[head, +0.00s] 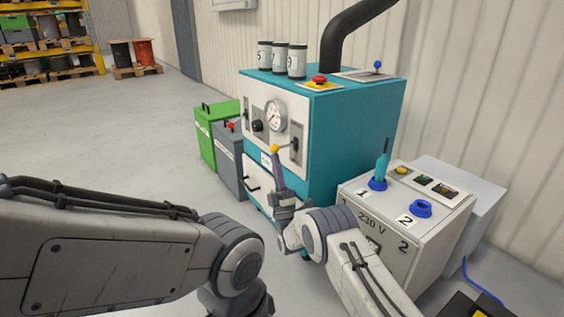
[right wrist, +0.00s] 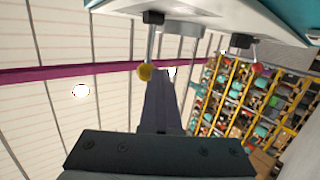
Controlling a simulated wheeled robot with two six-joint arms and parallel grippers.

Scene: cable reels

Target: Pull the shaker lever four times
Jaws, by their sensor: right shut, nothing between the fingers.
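The teal machine (head: 350,135) has two levers on its white front panel. One lever ends in a yellow knob (head: 274,148), the other in a red knob (head: 231,125). No readable label tells which is the shaker lever. My right gripper (head: 278,166) is shut and empty, pointing up with its tips close to the yellow knob. In the right wrist view the yellow knob (right wrist: 145,72) sits beside the dark fingertips, and the red knob (right wrist: 257,68) is farther right. I cannot tell whether the fingers touch the yellow knob. My left arm crosses the lower left; its gripper is out of view.
A white 230 V box (head: 408,220) with two blue sockets stands right of the machine; a teal-handled plug is in socket 1. A green bin (head: 217,131) and a grey bin (head: 231,160) stand left of it.

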